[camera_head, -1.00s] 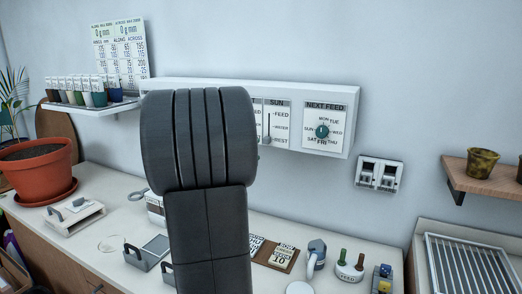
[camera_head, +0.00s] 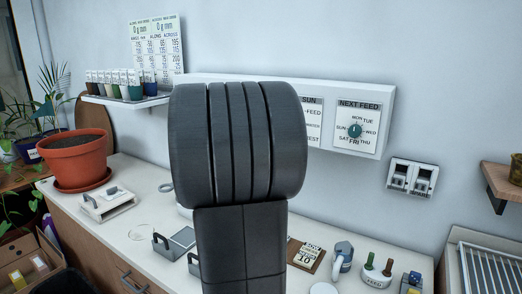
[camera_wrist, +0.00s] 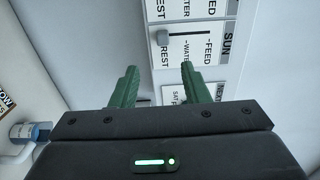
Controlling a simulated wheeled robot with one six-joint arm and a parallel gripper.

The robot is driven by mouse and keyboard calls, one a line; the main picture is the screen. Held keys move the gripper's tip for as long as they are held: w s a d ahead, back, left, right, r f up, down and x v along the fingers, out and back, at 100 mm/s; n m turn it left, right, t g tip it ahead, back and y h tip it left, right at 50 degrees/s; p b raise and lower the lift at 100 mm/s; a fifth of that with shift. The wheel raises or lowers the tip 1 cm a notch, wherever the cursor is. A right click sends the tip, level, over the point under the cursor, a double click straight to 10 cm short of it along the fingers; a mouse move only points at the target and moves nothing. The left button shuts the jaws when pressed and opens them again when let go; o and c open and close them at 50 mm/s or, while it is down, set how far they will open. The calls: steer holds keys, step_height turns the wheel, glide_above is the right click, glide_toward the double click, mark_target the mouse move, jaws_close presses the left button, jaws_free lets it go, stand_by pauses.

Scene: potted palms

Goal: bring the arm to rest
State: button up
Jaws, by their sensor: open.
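In the wrist view my gripper (camera_wrist: 158,86) is open, its two green fingers apart with nothing between them. Beyond the fingers is the white wall panel (camera_wrist: 147,45) with its SUN slider card (camera_wrist: 190,45), marked FEED, WATER and REST. The slider knob (camera_wrist: 163,38) sits at the REST end. In the head view my dark arm stands upright in front of the white panel (camera_head: 392,98) and hides its left part. The NEXT FEED dial (camera_head: 355,130) shows to the right of my arm. The gripper itself is hidden behind my arm in the head view.
A shelf of small pots (camera_head: 125,98) is left of my arm. A wooden shelf (camera_head: 497,185) is at right.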

steer(key=r+p+x, duration=0.1)
steer(key=p+x, duration=0.2)
steer(key=x, duration=0.9)
steer(key=shift+w+d, duration=0.15)
steer(key=shift+w, duration=0.05)
steer(key=shift+r, duration=0.15)
